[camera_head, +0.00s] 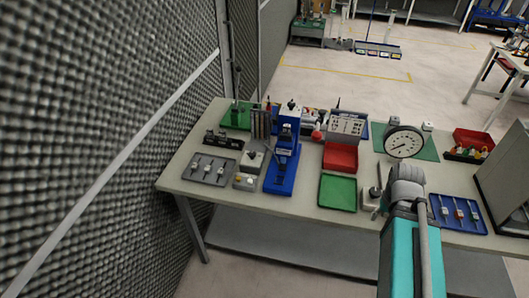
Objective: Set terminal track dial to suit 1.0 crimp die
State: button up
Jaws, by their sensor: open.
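A blue bench press (280,172), which looks like the crimp machine, stands upright left of the middle of the workbench (305,200). Its dial and any markings are too small to make out. My teal and grey arm rises from the bottom right, well right of the press. My gripper cannot be made out; the arm seems to hide it.
A round gauge (404,142) stands behind my arm. A red bin (340,156), green tray (338,192), grey tray (209,170) and blue tray (458,213) occupy the bench. A foam wall (100,130) borders its left side. A grey cabinet (505,180) stands at right.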

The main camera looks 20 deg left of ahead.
aim_at(252, 154)
jog(key=z, duration=0.35)
jog(key=k, duration=0.95)
jog(key=u, duration=1.15)
jog(key=i, duration=0.95)
jog(key=u, duration=0.05)
